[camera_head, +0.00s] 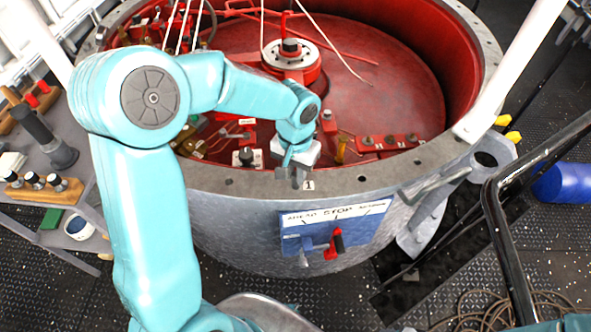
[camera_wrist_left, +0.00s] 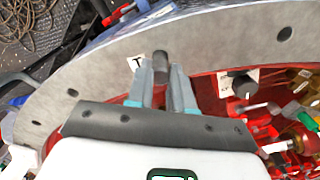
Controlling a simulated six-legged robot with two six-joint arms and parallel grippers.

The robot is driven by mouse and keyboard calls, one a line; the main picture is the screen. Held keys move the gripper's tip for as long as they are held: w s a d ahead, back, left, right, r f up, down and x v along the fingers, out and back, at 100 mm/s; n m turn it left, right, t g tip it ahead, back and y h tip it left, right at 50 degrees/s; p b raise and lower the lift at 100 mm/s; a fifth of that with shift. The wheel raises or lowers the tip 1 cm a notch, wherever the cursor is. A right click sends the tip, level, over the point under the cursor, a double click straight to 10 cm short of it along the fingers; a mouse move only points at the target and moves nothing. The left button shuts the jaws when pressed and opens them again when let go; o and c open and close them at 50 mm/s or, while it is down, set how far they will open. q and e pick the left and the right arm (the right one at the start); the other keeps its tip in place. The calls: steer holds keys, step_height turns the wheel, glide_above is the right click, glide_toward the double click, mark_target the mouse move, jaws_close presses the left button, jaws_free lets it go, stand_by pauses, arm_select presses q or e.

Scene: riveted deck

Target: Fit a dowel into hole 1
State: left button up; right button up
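My left gripper (camera_head: 292,178) points down at the front rim of the round drum, beside a white label marked 1 (camera_head: 309,185). In the left wrist view my left gripper (camera_wrist_left: 161,76) has its two fingers close on either side of a dark grey dowel (camera_wrist_left: 161,62). The dowel's far part reaches past the fingertips to the rim, next to the same label (camera_wrist_left: 135,62). Hole 1 itself is hidden behind the dowel and fingers, so I cannot tell how deep the dowel sits. My right gripper is out of view.
The grey drum rim (camera_head: 390,180) has other open holes, one (camera_wrist_left: 285,34) in the wrist view. Red fittings fill the drum's near interior. A blue panel with a red lever (camera_head: 337,243) hangs on the front. A bench with a wooden rack (camera_head: 45,191) stands left; a black rail (camera_head: 500,230) right.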

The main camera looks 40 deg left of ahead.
arm_select(q)
steer(key=o, duration=0.5)
steer(key=shift+r, duration=0.1)
step_height(320, 180, up, 16)
steer(key=shift+r+p, duration=0.1)
steer(key=shift+p, duration=0.35)
steer(key=shift+s, duration=0.1)
